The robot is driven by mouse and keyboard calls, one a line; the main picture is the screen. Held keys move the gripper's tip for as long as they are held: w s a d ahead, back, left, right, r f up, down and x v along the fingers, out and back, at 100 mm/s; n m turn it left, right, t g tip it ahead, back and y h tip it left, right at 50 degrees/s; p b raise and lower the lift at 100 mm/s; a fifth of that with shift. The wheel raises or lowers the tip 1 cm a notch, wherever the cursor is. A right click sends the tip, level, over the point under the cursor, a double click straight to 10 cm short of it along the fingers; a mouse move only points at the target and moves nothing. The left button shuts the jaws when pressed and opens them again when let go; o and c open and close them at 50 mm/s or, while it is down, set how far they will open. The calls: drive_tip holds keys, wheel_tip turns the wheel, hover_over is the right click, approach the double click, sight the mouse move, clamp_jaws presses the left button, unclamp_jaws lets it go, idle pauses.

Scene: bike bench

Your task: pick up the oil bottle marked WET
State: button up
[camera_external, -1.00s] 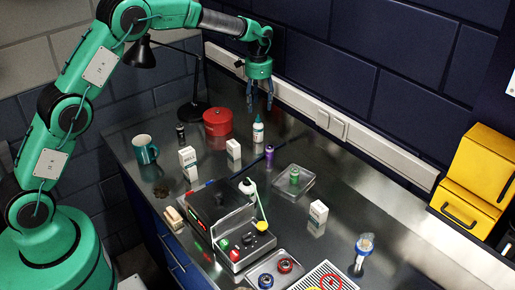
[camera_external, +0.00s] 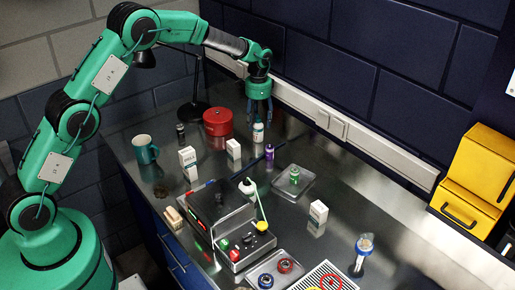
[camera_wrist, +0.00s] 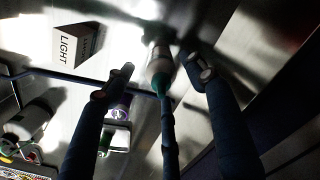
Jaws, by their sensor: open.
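A white bottle with a teal tip (camera_external: 258,133) stands upright near the back wall. In the wrist view, the same bottle (camera_wrist: 158,66) shows between my open fingers, its teal tip toward me. My gripper (camera_external: 259,112) hangs fingers down over this bottle, with the fingertips around its top. A purple bottle (camera_external: 269,153) stands just in front and to the right.
A red tin (camera_external: 217,122) stands left of the white bottle. White boxes (camera_external: 234,150) stand in front; one in the wrist view reads LIGHT (camera_wrist: 72,46). The wall trunking (camera_external: 330,122) runs close behind. A teal mug (camera_external: 145,149) is at the left edge.

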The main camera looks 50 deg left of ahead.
sight(258, 130)
drive_tip(key=shift+f, duration=0.15)
drive_tip(key=shift+a+f+b, duration=0.1)
drive_tip(key=shift+f+b, duration=0.35)
drive_tip(key=shift+f, duration=2.05)
drive_tip(key=c, duration=1.3)
drive_tip(key=shift+c, duration=0.2)
drive_tip(key=shift+r+p, duration=0.65)
drive_tip(key=shift+r, duration=4.4)
